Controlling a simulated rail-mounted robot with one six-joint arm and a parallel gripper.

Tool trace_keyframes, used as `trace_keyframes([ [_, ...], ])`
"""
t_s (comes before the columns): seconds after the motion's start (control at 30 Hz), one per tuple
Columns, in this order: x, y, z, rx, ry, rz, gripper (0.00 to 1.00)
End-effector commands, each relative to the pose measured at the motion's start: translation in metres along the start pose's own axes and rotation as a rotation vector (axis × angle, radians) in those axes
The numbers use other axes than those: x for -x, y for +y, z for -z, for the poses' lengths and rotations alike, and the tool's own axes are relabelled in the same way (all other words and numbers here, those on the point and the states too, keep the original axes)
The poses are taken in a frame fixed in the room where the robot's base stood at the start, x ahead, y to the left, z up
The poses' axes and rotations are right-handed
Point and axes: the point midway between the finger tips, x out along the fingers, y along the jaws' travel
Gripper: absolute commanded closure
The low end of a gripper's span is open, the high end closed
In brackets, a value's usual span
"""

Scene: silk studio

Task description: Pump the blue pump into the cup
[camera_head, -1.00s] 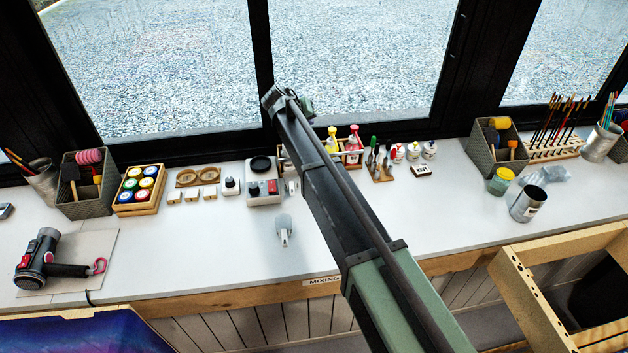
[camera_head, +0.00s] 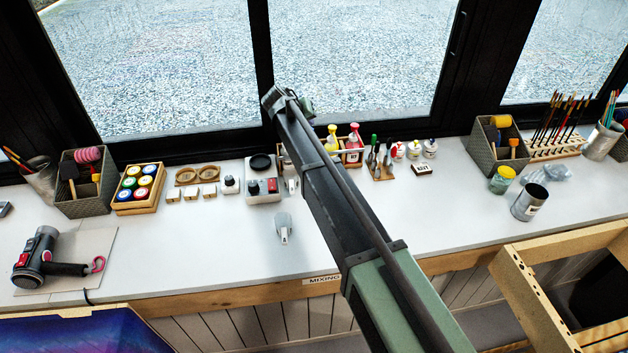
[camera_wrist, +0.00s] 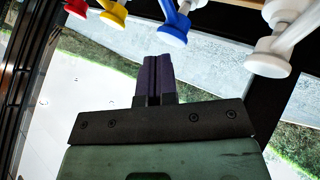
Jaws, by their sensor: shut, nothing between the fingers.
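The blue pump (camera_wrist: 175,24) hangs into the top of the wrist view, just beyond and slightly right of my fingertips. My gripper (camera_wrist: 153,60) is shut and empty, with its dark fingers together and apart from the pump. In the head view my arm covers the blue pump and my gripper cannot be made out. A small pale grey piece (camera_head: 283,228) stands on the bench left of my arm; I cannot tell whether it is the cup.
A yellow pump (camera_wrist: 113,14), a red pump (camera_wrist: 77,8) and white pump heads (camera_wrist: 268,57) flank the blue one. The bench (camera_head: 200,245) is clear in front.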

Motion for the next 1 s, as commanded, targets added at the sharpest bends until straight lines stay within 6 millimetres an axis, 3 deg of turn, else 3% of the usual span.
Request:
trace_keyframes([
  [1.0,-0.0064,-0.0046,-0.0047,0.0,0.0,0.0,1.0],
])
